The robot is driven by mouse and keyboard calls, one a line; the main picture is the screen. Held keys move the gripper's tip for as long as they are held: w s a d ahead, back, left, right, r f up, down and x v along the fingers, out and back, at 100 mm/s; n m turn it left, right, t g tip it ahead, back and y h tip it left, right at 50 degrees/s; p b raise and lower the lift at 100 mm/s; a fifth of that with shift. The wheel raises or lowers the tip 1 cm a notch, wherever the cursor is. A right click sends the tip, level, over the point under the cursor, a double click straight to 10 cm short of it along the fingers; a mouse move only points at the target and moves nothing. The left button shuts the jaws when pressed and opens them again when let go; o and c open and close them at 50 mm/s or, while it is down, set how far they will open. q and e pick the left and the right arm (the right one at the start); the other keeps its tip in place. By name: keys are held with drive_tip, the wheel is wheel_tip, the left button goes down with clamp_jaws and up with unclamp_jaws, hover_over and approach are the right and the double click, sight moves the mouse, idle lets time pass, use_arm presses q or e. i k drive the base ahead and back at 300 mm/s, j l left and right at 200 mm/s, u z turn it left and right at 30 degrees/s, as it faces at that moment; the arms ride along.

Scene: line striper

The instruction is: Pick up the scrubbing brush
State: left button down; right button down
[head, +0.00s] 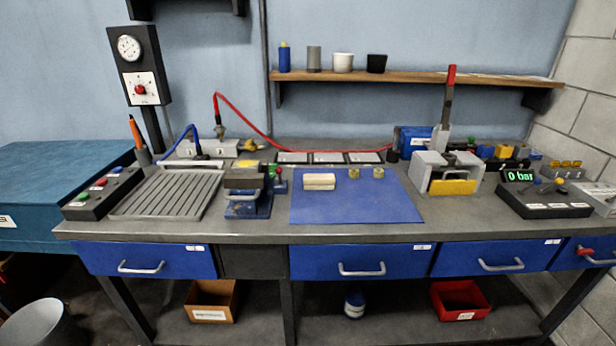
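A pale beige block-shaped thing (319,182) lies on the back left part of the blue mat (355,208). It looks like the scrubbing brush, but its bristles are too small to tell. Its top and front face show, and nothing covers it. Neither of my grippers is in the head view.
Two small brass-coloured pieces (378,173) stand right of the block. A blue vise (246,192) stands left of the mat, and a grey press (446,172) with a tall red-tipped lever stands to its right. The front of the mat is clear.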

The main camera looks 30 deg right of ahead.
sight(311, 182)
drive_tip(key=z, duration=1)
